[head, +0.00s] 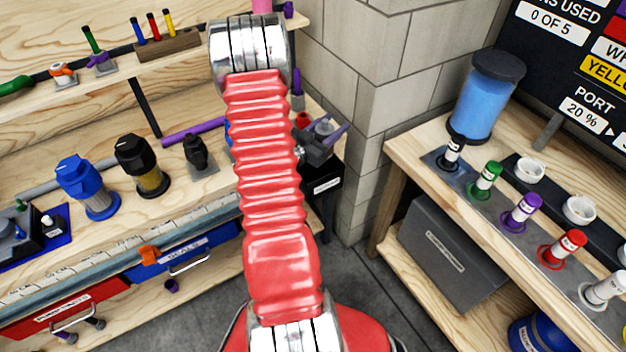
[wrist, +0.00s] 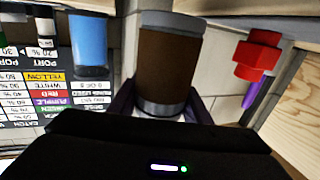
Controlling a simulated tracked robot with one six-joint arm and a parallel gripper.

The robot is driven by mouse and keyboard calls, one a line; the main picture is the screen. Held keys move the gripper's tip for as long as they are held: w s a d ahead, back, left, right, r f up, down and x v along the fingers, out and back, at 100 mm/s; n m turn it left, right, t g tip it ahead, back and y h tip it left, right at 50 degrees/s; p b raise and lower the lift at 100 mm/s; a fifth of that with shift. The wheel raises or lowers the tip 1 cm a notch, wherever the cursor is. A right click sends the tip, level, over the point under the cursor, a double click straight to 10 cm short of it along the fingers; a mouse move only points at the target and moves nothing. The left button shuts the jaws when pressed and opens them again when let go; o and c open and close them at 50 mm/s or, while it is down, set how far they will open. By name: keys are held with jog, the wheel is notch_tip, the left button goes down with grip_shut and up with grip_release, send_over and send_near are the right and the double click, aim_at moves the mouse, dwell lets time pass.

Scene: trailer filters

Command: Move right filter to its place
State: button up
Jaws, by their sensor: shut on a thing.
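In the wrist view, a brown cylindrical filter (wrist: 168,70) with a grey end cap and a silver band stands between the dark purple fingers of my gripper (wrist: 160,107). The fingers are shut around its silver-banded end. The filter's far end is clear of the fingers. In the head view my red ribbed arm fills the middle, and I cannot make out the held filter there. I cannot tell an empty filter place in these frames.
A blue canister (head: 487,97) with a dark lid stands on the right bench, beside several small coloured-collar bottles. A grey box (head: 450,255) sits below. The left bench holds a blue pump-like part (head: 88,187) and a black-capped one (head: 142,165). A block wall stands between the benches.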

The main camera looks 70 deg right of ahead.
notch_tip(320, 180, down, 6)
jog(key=s, duration=0.1)
dwell(0.8)
jog(key=o, duration=1.1)
jog(key=shift+o, duration=0.2)
jog(key=v, duration=1.3)
jog(key=shift+w+a, duration=0.25)
